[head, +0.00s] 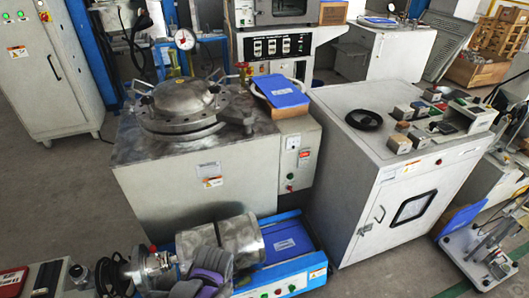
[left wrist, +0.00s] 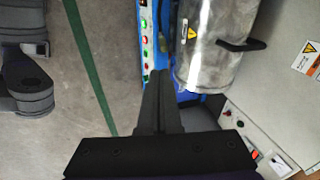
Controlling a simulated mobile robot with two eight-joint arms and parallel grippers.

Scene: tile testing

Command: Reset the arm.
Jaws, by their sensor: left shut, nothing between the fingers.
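My left gripper (left wrist: 159,78) shows in the left wrist view with its two dark fingers together and nothing between them. Its fingertips appear against the floor and the blue machine's edge, just left of a metal cylinder (left wrist: 210,50) with a black handle and a yellow warning label. I cannot tell the distance between the fingers and the machine. My right gripper is in neither view.
In the head view, a metal drum (head: 222,240) lies on a blue machine (head: 285,283). Behind stands a grey cabinet with a round metal lid (head: 180,103). A white cabinet (head: 345,190) stands at right. Bare floor (head: 385,275) shows at bottom right.

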